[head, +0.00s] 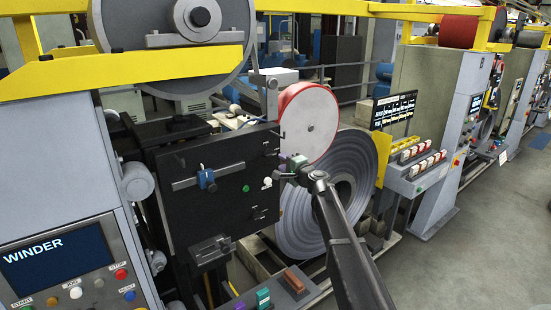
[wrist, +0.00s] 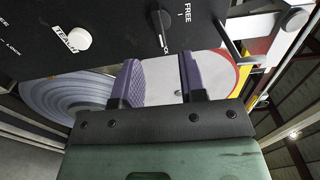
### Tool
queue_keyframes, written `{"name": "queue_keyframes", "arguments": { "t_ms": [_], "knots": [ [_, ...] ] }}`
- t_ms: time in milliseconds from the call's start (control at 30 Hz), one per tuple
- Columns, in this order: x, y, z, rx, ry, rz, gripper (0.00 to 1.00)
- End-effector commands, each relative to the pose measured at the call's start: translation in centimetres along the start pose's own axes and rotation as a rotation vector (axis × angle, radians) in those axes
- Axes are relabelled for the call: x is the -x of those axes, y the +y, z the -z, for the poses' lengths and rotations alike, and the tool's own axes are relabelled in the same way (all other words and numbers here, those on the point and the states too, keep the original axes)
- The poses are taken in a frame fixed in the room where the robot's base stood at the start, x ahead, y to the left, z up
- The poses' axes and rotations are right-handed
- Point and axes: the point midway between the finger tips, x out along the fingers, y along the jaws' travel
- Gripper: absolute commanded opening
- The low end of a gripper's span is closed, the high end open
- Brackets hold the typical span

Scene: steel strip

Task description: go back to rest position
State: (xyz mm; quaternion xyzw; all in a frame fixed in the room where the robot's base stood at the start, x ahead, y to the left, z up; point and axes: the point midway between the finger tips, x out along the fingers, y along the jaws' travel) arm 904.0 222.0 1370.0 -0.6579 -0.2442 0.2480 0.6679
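My gripper (head: 291,164) is in front of the right part of a black control panel (head: 222,180) in the head view, where it looks small and partly merges with my dark arm. In the wrist view my gripper (wrist: 160,78) has two purple fingers standing apart with nothing between them. Past the fingertips, the panel carries a white knob (wrist: 78,40) and a dark switch (wrist: 161,28) near the word FREE. The fingers look apart from both. The exact gap to the panel is hard to tell.
A large steel coil (head: 298,214) and a red-rimmed white disc (head: 308,124) stand close behind my gripper. Colored blocks (head: 294,278) lie on a low ledge in front. A button console (head: 415,172) is at right. The floor (head: 470,262) at far right is clear.

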Motion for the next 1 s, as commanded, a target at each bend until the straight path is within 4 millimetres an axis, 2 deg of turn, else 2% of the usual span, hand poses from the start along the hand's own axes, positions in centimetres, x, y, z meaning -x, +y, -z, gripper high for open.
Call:
{"name": "queue_keyframes", "arguments": {
  "t_ms": [33, 133, 467, 533, 600, 667, 700, 767, 800, 867, 900, 967, 1000],
  "knots": [
    [1.5, 0.0, -0.2, 0.0, 0.0, 0.0, 0.38],
    [3.0, 0.0, -0.1, 0.0, 0.0, 0.0, 0.38],
    [3.4, 0.0, -0.1, 0.0, -0.006, 0.0, 0.38],
    [3.4, 0.3, -1.0, 0.025, -0.055, -0.018, 0.38],
    [4.8, 1.9, -3.4, 0.124, -0.157, -0.097, 0.38],
    [7.6, 4.2, -6.1, 0.236, -0.264, -0.207, 0.38],
    [10.1, 6.8, -7.7, 0.313, -0.334, -0.296, 0.38],
    [14.4, 10.8, -9.5, 0.417, -0.431, -0.446, 0.38],
    [17.5, 13.5, -10.4, 0.477, -0.488, -0.551, 0.38],
    [22.4, 17.3, -11.2, 0.549, -0.56, -0.71, 0.38],
    [25.8, 19.6, -11.5, 0.588, -0.6, -0.819, 0.38],
    [31.0, 22.8, -11.9, 0.632, -0.649, -0.982, 0.38],
    [34.5, 24.7, -12.0, 0.654, -0.672, -1.09, 0.38]
  ]
}}
